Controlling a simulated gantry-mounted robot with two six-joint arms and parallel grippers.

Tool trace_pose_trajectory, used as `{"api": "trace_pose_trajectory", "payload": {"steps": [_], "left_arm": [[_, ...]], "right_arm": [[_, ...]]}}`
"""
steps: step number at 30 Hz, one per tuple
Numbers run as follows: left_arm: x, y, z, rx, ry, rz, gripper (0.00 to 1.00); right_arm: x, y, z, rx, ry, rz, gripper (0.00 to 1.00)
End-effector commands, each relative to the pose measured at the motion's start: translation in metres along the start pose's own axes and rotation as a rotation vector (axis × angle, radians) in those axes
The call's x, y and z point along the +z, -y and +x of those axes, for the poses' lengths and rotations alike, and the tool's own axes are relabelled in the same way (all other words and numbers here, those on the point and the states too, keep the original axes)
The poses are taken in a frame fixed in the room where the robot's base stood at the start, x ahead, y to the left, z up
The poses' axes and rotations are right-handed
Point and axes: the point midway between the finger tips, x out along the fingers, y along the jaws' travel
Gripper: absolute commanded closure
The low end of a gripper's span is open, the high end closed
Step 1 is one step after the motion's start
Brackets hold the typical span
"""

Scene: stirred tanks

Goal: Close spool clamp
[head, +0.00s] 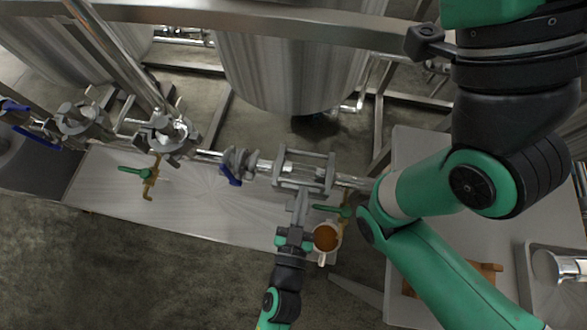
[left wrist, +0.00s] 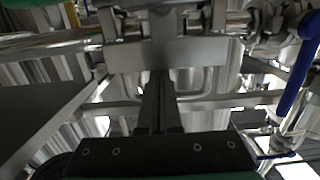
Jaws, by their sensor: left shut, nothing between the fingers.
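A grey clamp (head: 318,158) with long bars sits around the shiny horizontal pipe, right of the blue-handled valve in the head view. In the left wrist view a broad grey plate of this clamp (left wrist: 205,52) spans the top middle. My left gripper (head: 301,192) is shut and empty, its fingers pointing up at the clamp's lower bar. In the left wrist view its fingers (left wrist: 160,85) reach the plate; whether they touch it I cannot tell. Whether the clamp is fully closed is also unclear. My right gripper is not in view.
A valve with a blue handle (head: 229,174) is left of the clamp. A cup of brown liquid (head: 326,238) stands right of my left gripper, below a green-handled valve (head: 330,209). Another green-handled valve (head: 137,171) is further left. A large steel tank (head: 275,65) stands behind.

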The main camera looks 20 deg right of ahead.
Motion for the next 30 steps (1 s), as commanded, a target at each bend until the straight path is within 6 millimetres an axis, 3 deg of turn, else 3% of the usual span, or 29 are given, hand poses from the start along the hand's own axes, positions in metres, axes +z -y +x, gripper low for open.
{"api": "trace_pose_trajectory", "payload": {"steps": [1, 17, 30], "left_arm": [[0.022, 0.002, -0.002, -0.007, 0.051, 0.001, 1.0], [0.024, 0.001, -0.008, -0.003, 0.05, 0.0, 1.0], [0.01, 0.001, -0.098, 0.007, 0.011, 0.002, 1.0]], "right_arm": [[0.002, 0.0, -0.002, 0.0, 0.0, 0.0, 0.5], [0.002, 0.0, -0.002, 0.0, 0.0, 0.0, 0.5], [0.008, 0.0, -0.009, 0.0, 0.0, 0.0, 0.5]]}}
